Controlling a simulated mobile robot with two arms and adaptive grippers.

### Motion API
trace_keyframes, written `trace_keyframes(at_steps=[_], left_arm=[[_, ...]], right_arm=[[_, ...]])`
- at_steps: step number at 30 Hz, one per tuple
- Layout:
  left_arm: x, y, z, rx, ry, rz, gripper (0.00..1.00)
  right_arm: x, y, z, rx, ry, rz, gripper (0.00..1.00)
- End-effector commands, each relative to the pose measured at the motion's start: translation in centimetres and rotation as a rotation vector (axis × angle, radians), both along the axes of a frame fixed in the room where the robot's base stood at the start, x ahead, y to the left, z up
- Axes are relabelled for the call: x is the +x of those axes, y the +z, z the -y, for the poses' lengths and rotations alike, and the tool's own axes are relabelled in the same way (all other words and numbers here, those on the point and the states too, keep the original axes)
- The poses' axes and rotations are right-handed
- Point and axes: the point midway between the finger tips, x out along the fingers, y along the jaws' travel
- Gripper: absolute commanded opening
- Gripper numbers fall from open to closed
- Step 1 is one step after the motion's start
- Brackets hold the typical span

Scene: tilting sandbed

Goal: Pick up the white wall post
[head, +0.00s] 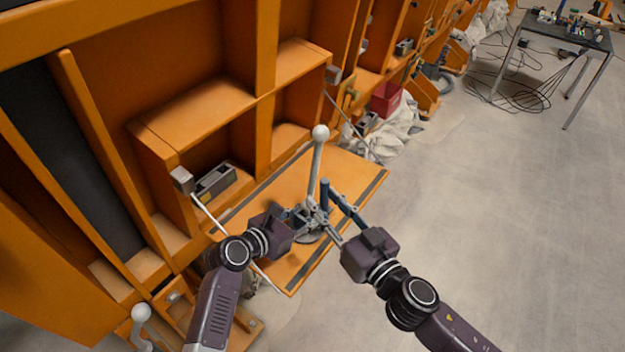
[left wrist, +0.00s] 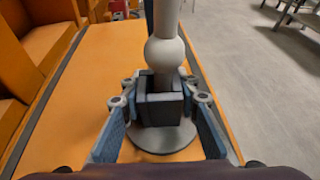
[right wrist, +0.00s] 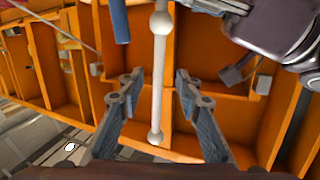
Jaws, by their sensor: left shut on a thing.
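The white wall post (head: 317,165) stands upright on the lowered orange flap, with a ball on top. In the left wrist view, the post (left wrist: 165,50) has a second ball low down and a grey round foot (left wrist: 162,140). My left gripper (left wrist: 160,105) is shut on the post just above this foot. My right gripper (head: 328,208) is open near the post from the right. In the right wrist view, the post (right wrist: 158,85) shows between its spread fingers, but I cannot tell whether it is within their reach. The fingers partly hide the lower post in the head view.
The orange flap (head: 345,180) juts from the orange cabinet (head: 190,105). Another white ball-topped piece (head: 141,313) is at lower left. Open floor (head: 480,210) lies right; a cluttered table (head: 560,35) is far back.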

Motion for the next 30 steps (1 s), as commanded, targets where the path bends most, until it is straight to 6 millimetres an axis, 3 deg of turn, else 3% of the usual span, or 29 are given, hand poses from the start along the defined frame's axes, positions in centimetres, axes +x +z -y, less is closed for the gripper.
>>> trace_keyframes(at_steps=[8,18,27,30], left_arm=[[0.0,0.0,0.0,-0.001,0.001,0.000,0.00],[0.0,0.1,0.0,-0.001,0.001,0.000,0.00],[0.0,0.0,0.0,-0.001,0.001,0.000,0.00],[0.0,0.0,0.0,-0.001,0.001,0.000,0.00]], right_arm=[[1.4,0.0,-0.8,0.000,0.002,0.002,0.32],[5.0,0.0,-2.8,-0.001,0.002,0.003,0.32],[5.4,0.0,-3.1,0.001,0.001,0.001,0.32],[5.4,0.0,-3.1,0.000,0.001,0.001,0.23]])
